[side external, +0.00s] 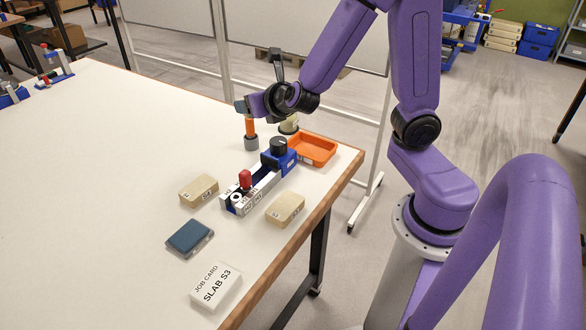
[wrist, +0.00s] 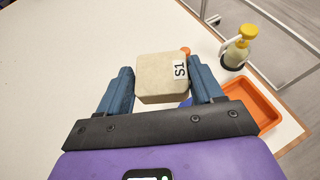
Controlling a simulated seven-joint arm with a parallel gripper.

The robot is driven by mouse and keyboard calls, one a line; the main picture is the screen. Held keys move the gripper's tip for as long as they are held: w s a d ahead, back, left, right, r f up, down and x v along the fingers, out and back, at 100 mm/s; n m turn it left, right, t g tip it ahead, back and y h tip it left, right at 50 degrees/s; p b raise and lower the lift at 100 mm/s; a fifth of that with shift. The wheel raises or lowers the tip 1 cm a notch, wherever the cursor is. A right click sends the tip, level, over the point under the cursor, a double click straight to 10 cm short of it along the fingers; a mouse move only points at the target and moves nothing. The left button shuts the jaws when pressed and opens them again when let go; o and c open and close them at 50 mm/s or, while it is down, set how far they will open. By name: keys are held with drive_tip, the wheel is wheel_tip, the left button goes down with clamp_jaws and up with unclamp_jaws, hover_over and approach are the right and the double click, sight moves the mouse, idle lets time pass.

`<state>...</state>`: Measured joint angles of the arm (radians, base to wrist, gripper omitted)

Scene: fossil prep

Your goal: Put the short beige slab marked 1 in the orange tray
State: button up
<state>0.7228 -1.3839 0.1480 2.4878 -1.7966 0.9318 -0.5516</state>
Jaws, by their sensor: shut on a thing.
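The short beige slab marked S1 (wrist: 158,80) is between the two fingers of my gripper (wrist: 162,92) in the wrist view, its label facing up near the right finger. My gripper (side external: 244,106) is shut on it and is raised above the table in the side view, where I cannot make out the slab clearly. The orange tray (side external: 313,149) lies near the table's far right edge, to the right of my gripper. It also shows in the wrist view (wrist: 268,121), right of my right finger, and its visible inside looks empty.
An orange-handled tool (side external: 250,127) stands below my gripper. A yellow-capped bottle (wrist: 240,48) stands beside the tray. A blue clamp fixture (side external: 262,180) with a red knob, two beige slabs (side external: 198,190) (side external: 285,208), a dark blue block (side external: 190,238) and a job card (side external: 216,286) lie nearer.

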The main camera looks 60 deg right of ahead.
drive_tip(key=s+d+f+m+g+h, duration=0.2)
drive_tip(key=s+d+m+g+h, duration=0.3)
drive_tip(key=d, duration=0.3)
drive_tip(key=s+d+f+m+g+h, duration=0.25)
drive_tip(key=d+m+g, duration=0.25)
drive_tip(key=d+m, duration=0.3)
drive_tip(key=s+d+f+m+g, duration=0.2)
drive_tip(key=s+d+m+g, duration=0.25)
drive_tip(key=s+g, duration=0.3)
drive_tip(key=s+a+f+m+g+y, duration=0.1)
drive_tip(key=s+a+m+g+y, duration=0.25)
drive_tip(key=s+m+y, duration=0.35)
drive_tip(key=s+a+f+m+g+y, duration=0.2)
drive_tip(key=s+a+m+g+y, duration=0.15)
drive_tip(key=s+m+y, duration=0.45)
drive_tip(key=w+a+m+t+y, duration=0.3)
drive_tip(key=a+m+t+y, duration=0.25)
drive_tip(key=m+y, duration=0.35)
drive_tip(key=m+t+h, duration=0.6)
drive_tip(key=m+t, duration=1.3)
drive_tip(key=m, duration=0.2)
hover_over(316, 152)
drive_tip(key=shift+a+f, duration=0.15)
drive_tip(key=shift+f, duration=4.9)
